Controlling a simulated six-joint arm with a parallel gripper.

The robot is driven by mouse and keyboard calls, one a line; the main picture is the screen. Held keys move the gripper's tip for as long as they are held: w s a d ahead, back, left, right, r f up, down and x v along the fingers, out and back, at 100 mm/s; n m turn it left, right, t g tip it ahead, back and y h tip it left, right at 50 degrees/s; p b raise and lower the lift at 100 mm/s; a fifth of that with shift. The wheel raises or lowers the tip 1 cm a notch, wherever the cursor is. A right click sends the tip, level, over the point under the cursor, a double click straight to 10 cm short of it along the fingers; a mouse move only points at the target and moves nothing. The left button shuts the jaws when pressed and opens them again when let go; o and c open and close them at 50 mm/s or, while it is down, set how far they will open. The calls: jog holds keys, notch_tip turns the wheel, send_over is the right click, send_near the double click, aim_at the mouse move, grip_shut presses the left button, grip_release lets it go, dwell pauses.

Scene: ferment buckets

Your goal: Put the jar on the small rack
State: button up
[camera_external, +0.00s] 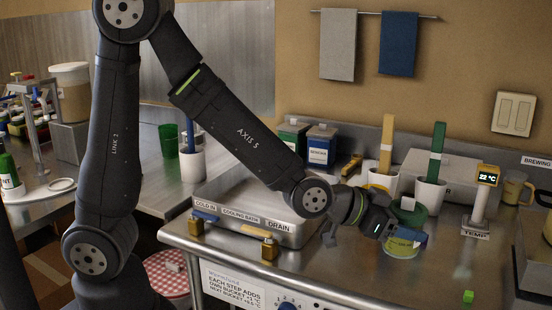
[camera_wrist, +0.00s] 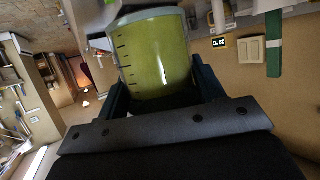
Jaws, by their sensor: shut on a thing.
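In the wrist view the jar (camera_wrist: 155,55) is clear-walled with black level marks and a pale rim. My gripper (camera_wrist: 160,98) is shut around it, one dark finger on each side. I cannot tell whether the jar's base touches the bench. I cannot clearly make out a small rack in either view.
The cooling bath (camera_external: 252,216) lies left of my gripper. White cups (camera_external: 430,194) with tall sticks stand further back.

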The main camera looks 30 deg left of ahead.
jog(key=shift+w+a+f, duration=0.25)
jog(key=shift+w+f, duration=1.25)
jog(key=shift+f, duration=0.05)
jog(key=shift+w+a+f, duration=0.25)
jog(key=shift+w+f, duration=1.25)
jog(key=shift+f, duration=0.1)
jog(key=shift+w+a+f, duration=0.25)
jog(key=shift+w+f, duration=1.25)
jog(key=shift+f, duration=0.05)
jog(key=shift+f, duration=0.2)
jog(key=o, duration=1.2)
jog(key=shift+o, duration=0.2)
jog(key=shift+r, duration=0.2)
jog(key=shift+o, duration=0.5)
jog(key=v, duration=1.2)
